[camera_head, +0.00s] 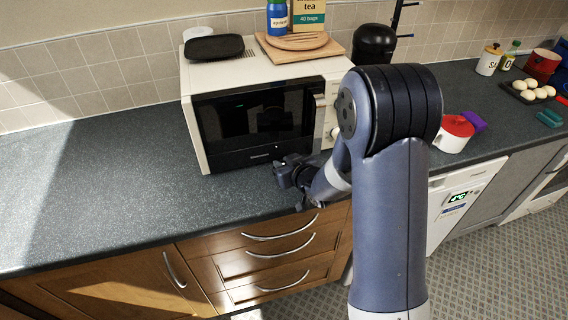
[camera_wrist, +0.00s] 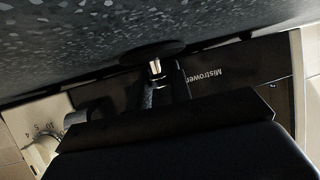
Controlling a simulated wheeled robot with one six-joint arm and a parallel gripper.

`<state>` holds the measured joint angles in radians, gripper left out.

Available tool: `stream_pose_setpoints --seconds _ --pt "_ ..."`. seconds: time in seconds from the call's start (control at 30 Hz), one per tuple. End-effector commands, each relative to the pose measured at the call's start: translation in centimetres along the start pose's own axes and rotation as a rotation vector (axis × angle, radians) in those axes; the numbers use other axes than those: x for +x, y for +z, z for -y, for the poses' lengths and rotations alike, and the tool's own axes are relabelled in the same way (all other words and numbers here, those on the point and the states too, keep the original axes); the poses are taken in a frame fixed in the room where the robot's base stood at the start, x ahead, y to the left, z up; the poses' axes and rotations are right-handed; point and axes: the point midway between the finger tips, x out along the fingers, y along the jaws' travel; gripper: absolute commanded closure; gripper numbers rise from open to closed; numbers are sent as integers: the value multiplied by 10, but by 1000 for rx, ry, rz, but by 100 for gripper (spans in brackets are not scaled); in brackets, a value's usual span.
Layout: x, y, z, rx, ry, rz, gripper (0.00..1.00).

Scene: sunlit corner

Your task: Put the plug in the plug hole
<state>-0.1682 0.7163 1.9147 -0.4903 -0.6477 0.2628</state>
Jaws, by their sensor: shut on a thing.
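My gripper (camera_head: 290,178) is low over the worktop's front edge, in front of the microwave. In the wrist view my gripper (camera_wrist: 164,76) is shut on the plug (camera_wrist: 150,54). The plug appears as a dark, flat disc with a short, shiny metal stem between the fingertips. The disc is close to the speckled worktop; I cannot tell whether it touches. The plug cannot be made out in the head view. No plug hole shows in either view.
A microwave (camera_head: 262,118) stands close behind my gripper, with a black tray (camera_head: 214,47) and a wooden board (camera_head: 335,50) on top. The grey worktop (camera_head: 95,190) is clear to the left. A red and white container (camera_head: 455,133) stands to the right.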

Motion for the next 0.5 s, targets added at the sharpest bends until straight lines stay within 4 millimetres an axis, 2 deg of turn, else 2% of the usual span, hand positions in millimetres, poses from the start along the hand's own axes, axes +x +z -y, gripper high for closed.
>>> stream_pose_setpoints --seconds 0.2,0.23,0.5 --pt "2 4 0 -1 0 -1 100" --pt "1 2 0 -1 0 0 78" --pt "1 2 0 0 0 0 58"
